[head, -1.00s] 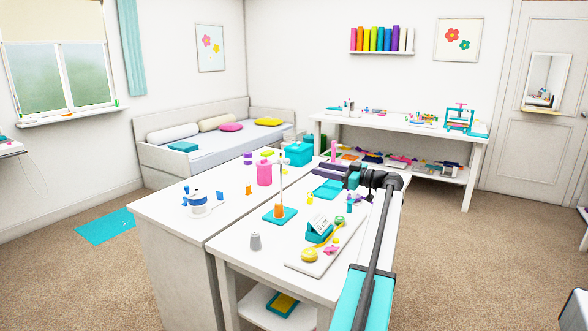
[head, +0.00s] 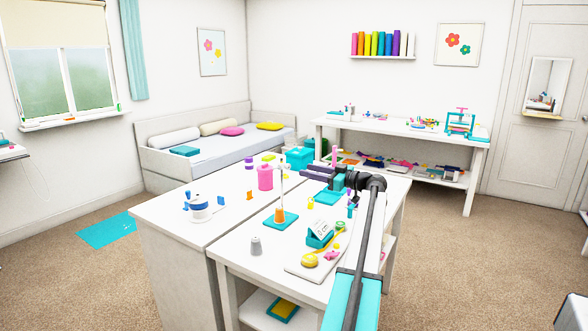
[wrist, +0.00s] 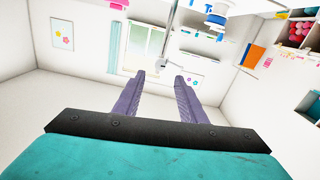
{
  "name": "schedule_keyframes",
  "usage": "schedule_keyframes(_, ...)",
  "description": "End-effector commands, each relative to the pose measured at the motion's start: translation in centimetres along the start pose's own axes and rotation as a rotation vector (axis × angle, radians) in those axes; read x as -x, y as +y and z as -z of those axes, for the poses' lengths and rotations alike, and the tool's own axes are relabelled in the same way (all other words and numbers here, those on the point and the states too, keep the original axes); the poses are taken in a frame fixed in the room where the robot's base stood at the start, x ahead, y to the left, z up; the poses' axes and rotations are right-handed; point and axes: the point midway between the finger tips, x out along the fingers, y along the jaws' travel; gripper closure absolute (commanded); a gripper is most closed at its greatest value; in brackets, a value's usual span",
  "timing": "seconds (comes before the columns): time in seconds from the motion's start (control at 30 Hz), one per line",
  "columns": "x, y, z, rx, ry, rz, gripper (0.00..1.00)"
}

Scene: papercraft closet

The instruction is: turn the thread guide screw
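A thin white upright stand (head: 282,180) rises from a teal base (head: 270,222) with an orange spool (head: 279,215) around its foot. It looks like the thread guide; its screw is too small to tell apart. My gripper (head: 302,171) points left, with its purple fingertips just right of the stand's top and apparently apart from it. In the wrist view my gripper (wrist: 158,82) is open with nothing between its two fingers. A thin pale rod (wrist: 170,22) hangs from the top of that view, its end just beyond the fingertips.
A pink container (head: 265,177) and teal box (head: 299,157) stand behind the stand. A blue-and-white item (head: 200,208) is to its left, a grey thimble-like piece (head: 256,245) in front. A white board (head: 300,268) with a teal holder and yellow tape lies below my arm.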

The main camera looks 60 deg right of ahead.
Motion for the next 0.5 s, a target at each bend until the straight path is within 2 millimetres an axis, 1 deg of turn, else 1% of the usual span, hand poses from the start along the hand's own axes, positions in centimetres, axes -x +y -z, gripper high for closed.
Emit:
schedule_keyframes(0.03,-0.8,0.1,0.1,0.000,0.000,0.001,0.62)
schedule_keyframes(0.3,-4.7,0.1,0.1,0.000,0.000,0.001,0.62)
schedule_keyframes(0.5,-6.7,0.1,0.1,0.000,0.000,0.000,0.62)
